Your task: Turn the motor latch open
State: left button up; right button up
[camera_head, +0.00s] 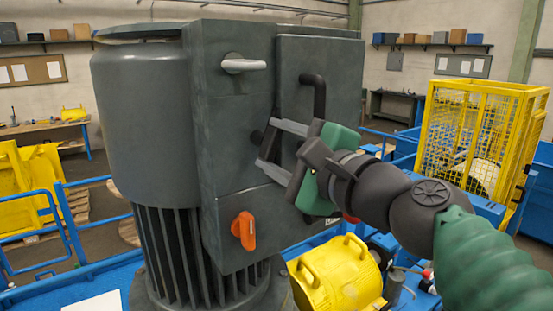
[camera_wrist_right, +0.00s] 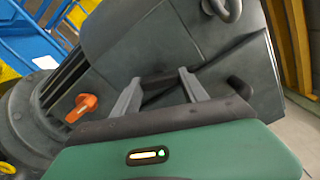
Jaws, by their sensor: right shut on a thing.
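The large grey motor (camera_head: 150,110) stands in the left and middle of the head view, with a box housing on its right side. My right gripper (camera_head: 265,143) is at the front of this housing, its two grey fingers spread around a dark latch part (camera_head: 271,145). In the right wrist view the fingers (camera_wrist_right: 158,77) stand on either side of a dark bar (camera_wrist_right: 160,83) against the housing. The gripper is shut on this dark latch, which the fingers partly hide. Its exact turn angle is hard to tell. My left gripper is not in view.
A pale lever (camera_head: 244,65) and a dark curved handle (camera_head: 318,95) stick out above the gripper. An orange switch (camera_head: 244,230) is below. A yellow cage (camera_head: 480,130) and blue railings surround the area.

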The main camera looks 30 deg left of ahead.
jog(key=n, duration=0.1)
jog(key=n+b, duration=0.1)
jog(key=n, duration=0.1)
jog(key=n+b, duration=0.1)
jog(key=shift+a+f+n, duration=0.1)
jog(key=shift+f+n, duration=0.2)
dwell(0.5)
jog(key=o, duration=1.4)
jog(key=shift+r, duration=0.15)
jog(key=shift+r, duration=0.1)
